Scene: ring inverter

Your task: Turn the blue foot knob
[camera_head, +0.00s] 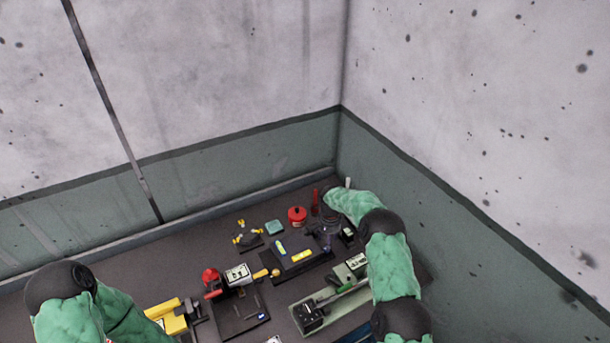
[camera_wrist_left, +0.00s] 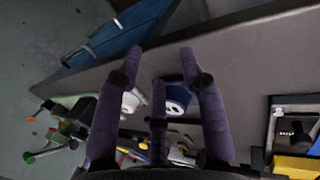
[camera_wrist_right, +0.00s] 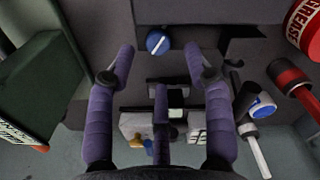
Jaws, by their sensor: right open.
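The blue foot knob (camera_wrist_right: 158,42) is a small round blue disc with a pale line across it. It shows near the top middle of the right wrist view, at the edge of a dark block. My right gripper (camera_wrist_right: 158,60) is open, its two upper fingertips on either side of the knob in the picture; I see no contact. In the head view my right gripper (camera_head: 326,228) is small and dark at the back of the bench, and the knob cannot be made out there. My left gripper (camera_wrist_left: 160,58) is open and empty above the bench's near edge, outside the head view.
A red grease tin (camera_wrist_right: 304,28), a red-handled tool (camera_wrist_right: 290,78) and a blue-ended cylinder (camera_wrist_right: 262,106) stand right of my right gripper. A green box (camera_wrist_right: 40,85) is at left. White-and-blue containers (camera_wrist_left: 176,96) lie beyond my left fingers. A yellow item (camera_head: 168,316) is on the bench.

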